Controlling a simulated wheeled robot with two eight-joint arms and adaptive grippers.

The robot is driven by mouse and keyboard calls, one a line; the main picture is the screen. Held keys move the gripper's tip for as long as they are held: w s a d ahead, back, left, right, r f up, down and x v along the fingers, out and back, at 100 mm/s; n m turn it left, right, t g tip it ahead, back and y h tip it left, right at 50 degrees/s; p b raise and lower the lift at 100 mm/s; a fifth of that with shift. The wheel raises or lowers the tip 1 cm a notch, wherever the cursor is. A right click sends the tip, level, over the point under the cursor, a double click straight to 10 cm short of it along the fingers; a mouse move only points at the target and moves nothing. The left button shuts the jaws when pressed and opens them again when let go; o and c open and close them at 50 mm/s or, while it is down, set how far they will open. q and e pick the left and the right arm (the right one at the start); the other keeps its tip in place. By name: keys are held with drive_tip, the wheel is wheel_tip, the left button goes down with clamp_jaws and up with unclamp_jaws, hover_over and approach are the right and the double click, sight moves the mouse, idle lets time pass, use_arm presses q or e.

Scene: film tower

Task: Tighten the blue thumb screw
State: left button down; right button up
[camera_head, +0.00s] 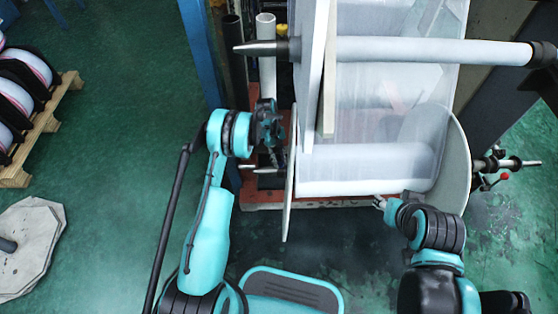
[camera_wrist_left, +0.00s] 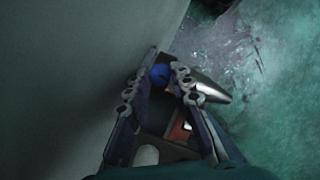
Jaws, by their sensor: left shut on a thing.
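The blue thumb screw (camera_wrist_left: 159,75) shows in the left wrist view between the fingertips of my left gripper (camera_wrist_left: 168,66). The left gripper is shut on it, with its two fingers on either side of the knob. In the head view the left gripper (camera_head: 276,158) is beside the left white disc of the lower film roll, and the screw is hidden there. A metal shaft end (camera_wrist_left: 211,87) with a tapered tip sits right by the fingers. My right gripper (camera_head: 379,202) is near the front right of the roll, apart from the screw; its opening is too small to tell.
The lower film roll (camera_head: 365,168) lies between a left disc (camera_head: 289,195) and a right disc (camera_head: 459,158). An upper roller (camera_head: 420,52) crosses above. A blue post (camera_head: 203,50) stands behind my left arm. A pallet of rolls (camera_head: 42,120) stands left; the green floor between is clear.

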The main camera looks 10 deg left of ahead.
use_arm(q)
drive_tip(key=shift+m, duration=0.5)
drive_tip(key=c, duration=1.3)
unclamp_jaws()
drive_tip(key=shift+d, duration=0.1)
